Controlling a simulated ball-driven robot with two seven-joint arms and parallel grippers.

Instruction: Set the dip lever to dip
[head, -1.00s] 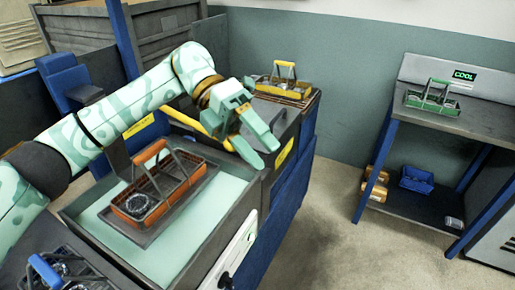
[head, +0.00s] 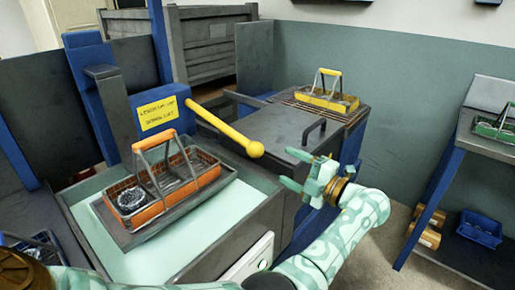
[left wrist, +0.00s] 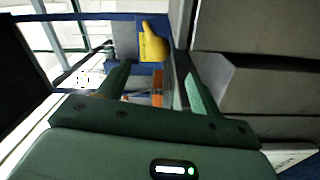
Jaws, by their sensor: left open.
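The dip lever (head: 225,127) is a yellow bar with a round knob (head: 255,149) at its free end. It comes out of a blue post and slopes down to the right in the head view. My left gripper (head: 288,170) is open and empty, with its fingers pointing left, just right of the knob and apart from it. In the left wrist view the yellow knob (left wrist: 153,45) shows beyond and between the open fingers (left wrist: 155,88). A yellow label (head: 157,113) on the post begins "LEVER UP"; the rest is too small to read surely. My right gripper is not in view.
An orange basket (head: 140,207) sits on a dark platform over the tank (head: 175,245) of pale green liquid. A dark lidded box (head: 285,125) stands behind the knob. A yellow basket (head: 327,100) is at the back, a green one (head: 490,130) on the right bench.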

